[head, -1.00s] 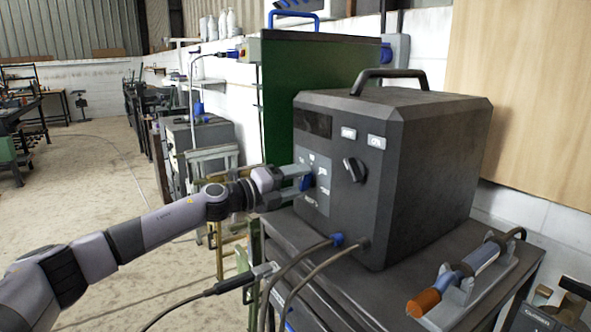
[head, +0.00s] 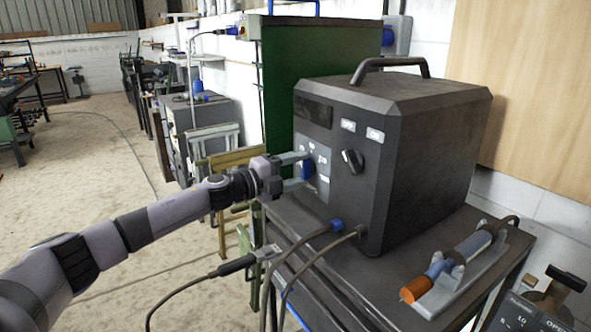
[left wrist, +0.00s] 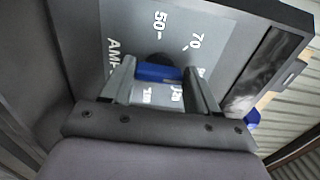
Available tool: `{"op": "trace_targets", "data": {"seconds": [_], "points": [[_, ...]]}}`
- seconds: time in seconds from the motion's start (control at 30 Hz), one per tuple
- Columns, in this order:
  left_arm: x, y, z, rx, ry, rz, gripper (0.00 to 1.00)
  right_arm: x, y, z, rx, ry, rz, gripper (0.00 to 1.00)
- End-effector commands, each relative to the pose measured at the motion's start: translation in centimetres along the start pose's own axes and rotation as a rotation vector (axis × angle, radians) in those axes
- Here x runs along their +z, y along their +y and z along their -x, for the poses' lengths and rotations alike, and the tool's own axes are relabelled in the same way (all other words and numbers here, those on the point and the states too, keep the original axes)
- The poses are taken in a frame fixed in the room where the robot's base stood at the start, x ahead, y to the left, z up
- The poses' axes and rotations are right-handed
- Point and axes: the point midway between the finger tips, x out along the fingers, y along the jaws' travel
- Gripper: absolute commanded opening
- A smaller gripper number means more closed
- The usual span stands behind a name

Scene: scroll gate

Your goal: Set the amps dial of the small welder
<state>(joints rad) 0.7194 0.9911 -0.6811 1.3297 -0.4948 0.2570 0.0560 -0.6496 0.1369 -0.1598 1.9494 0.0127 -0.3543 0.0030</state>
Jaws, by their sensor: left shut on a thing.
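The small welder (head: 425,150) is a dark grey box with a black top handle, standing on a dark cart. On its grey dial plate sits the blue amps dial (head: 308,169), which also shows in the left wrist view (left wrist: 157,72) with white numbers around it, 50 and 70 readable. The other numbers are partly covered or blurred. My left gripper (head: 304,171) is shut on the blue dial, one finger on each side of it, as the left wrist view (left wrist: 160,82) also shows. Which number the dial points to cannot be told. My right gripper is out of view.
A black switch knob (head: 352,161) with OFF and ON labels sits right of the dial. Cables plug in low on the front, at a blue plug (head: 336,226). An orange-tipped torch (head: 440,270) lies on the cart (head: 385,285). A green cabinet (head: 325,52) stands behind.

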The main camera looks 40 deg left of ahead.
Motion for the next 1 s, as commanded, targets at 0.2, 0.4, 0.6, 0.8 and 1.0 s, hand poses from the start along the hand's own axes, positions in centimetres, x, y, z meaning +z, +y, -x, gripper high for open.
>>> {"op": "trace_targets", "data": {"seconds": [0.2, 0.4, 0.6, 0.8, 1.0], "points": [[0.0, 0.1, 0.0, 0.001, 0.000, 0.000, 0.82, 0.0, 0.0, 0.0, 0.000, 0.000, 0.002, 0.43], [0.0, 0.0, 0.0, 0.000, 0.000, -0.001, 0.85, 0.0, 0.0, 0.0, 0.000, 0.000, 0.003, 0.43], [0.0, 0.1, 0.4, 0.001, 0.000, -0.001, 0.85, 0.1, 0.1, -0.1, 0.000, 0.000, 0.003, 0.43], [0.0, 0.3, 2.6, 0.004, 0.000, -0.004, 0.85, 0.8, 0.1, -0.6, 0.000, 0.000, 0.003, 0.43], [0.0, 0.4, 5.1, 0.004, 0.001, -0.003, 0.85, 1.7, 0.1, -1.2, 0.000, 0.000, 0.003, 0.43]]}}
